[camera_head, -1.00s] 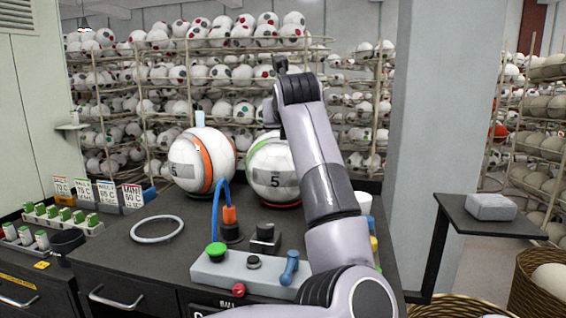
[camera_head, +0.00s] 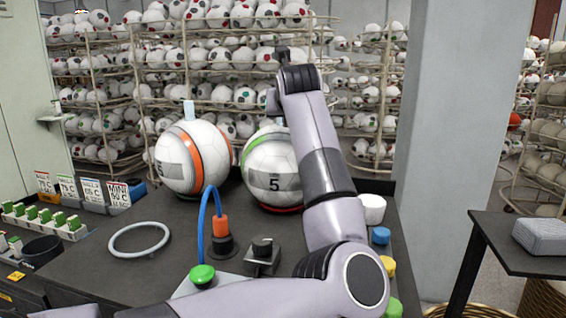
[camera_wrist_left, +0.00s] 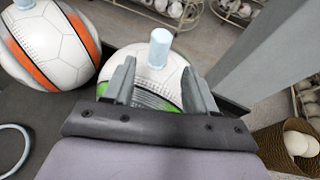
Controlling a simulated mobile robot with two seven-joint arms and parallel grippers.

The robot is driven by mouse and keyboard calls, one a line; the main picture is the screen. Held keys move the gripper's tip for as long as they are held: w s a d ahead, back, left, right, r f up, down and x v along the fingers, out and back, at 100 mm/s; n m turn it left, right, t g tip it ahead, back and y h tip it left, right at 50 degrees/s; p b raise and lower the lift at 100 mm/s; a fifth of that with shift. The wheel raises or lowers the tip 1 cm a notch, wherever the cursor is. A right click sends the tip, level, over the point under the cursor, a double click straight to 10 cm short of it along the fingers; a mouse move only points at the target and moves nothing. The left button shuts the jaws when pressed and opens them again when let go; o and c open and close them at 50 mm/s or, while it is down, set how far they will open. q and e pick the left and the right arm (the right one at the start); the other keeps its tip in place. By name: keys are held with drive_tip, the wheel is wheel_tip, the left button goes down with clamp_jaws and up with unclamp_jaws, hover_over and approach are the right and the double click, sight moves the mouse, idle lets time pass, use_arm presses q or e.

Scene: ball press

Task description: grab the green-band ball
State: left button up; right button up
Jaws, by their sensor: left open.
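The green-band ball (camera_head: 270,178), white with a grey patch marked 5, sits on the dark bench beside a white ball with an orange band (camera_head: 190,160). My left arm rises in front of the green-band ball's right side. My left gripper (camera_head: 273,101) is above the ball, its fingers mostly hidden in the head view. In the left wrist view my open left gripper (camera_wrist_left: 160,88) has its two fingers apart, with the green-band ball (camera_wrist_left: 145,68) showing between and beyond them. Whether they touch it cannot be told. My right gripper is not in view.
A grey pillar (camera_head: 445,150) rises to the right. Ball racks fill the background.

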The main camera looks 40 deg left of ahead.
use_arm(q)
drive_tip(key=p+x, duration=0.1)
drive_tip(key=x, duration=0.3)
drive_tip(key=shift+s+a+p, duration=0.15)
drive_tip(key=shift+p, duration=0.15)
drive_tip(key=shift+w+a+f, duration=0.15)
drive_tip(key=shift+w+a, duration=0.1)
clamp_jaws()
idle(0.9)
